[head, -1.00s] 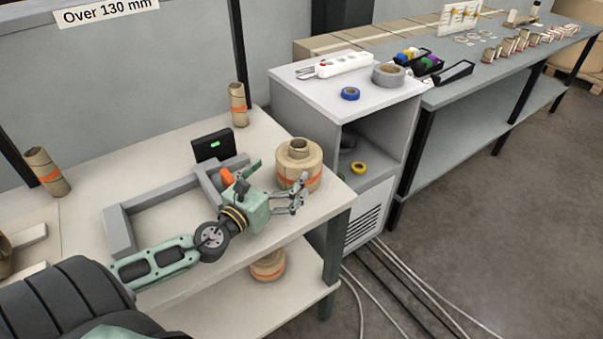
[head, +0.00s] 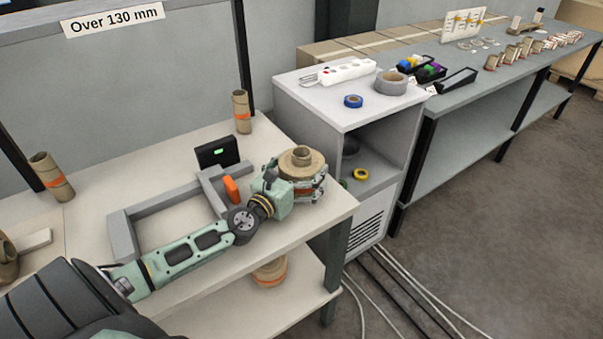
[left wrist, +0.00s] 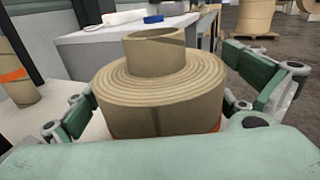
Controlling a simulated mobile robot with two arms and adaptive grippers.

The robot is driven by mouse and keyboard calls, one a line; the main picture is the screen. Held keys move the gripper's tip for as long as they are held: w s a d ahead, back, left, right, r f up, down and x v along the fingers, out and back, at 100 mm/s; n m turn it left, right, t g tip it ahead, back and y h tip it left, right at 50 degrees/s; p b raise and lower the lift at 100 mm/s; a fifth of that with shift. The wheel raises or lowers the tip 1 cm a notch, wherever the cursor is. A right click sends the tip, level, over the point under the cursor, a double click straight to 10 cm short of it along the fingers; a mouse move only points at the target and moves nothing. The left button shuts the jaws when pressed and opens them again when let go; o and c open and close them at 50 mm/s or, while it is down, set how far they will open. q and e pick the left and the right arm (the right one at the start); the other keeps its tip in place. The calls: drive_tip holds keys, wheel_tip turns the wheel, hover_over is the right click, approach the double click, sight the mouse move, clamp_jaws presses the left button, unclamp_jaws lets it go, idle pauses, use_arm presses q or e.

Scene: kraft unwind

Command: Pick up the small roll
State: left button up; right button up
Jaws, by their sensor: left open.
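The small roll (head: 302,161) is a brown kraft paper roll with a core tube standing up from its middle. It sits upright near the right end of the white table. My left gripper (head: 312,189) is at the roll, with its open fingers on either side of it. In the left wrist view the roll (left wrist: 160,88) fills the middle, with a finger to its left and a finger to its right. Finger contact with the roll cannot be made out. My right gripper is not in view.
A grey frame (head: 122,236) and a black device with a green display (head: 217,151) stand left of the roll. Upright brown cores (head: 241,112) stand at the back. Another roll (head: 270,271) lies on the lower shelf. A white cabinet (head: 300,97) stands beyond the table's right end.

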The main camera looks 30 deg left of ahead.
use_arm(q)
drive_tip(key=shift+c, duration=0.5)
drive_tip(key=c, duration=1.3)
drive_tip(key=shift+r, duration=0.15)
drive_tip(key=shift+c, duration=0.3)
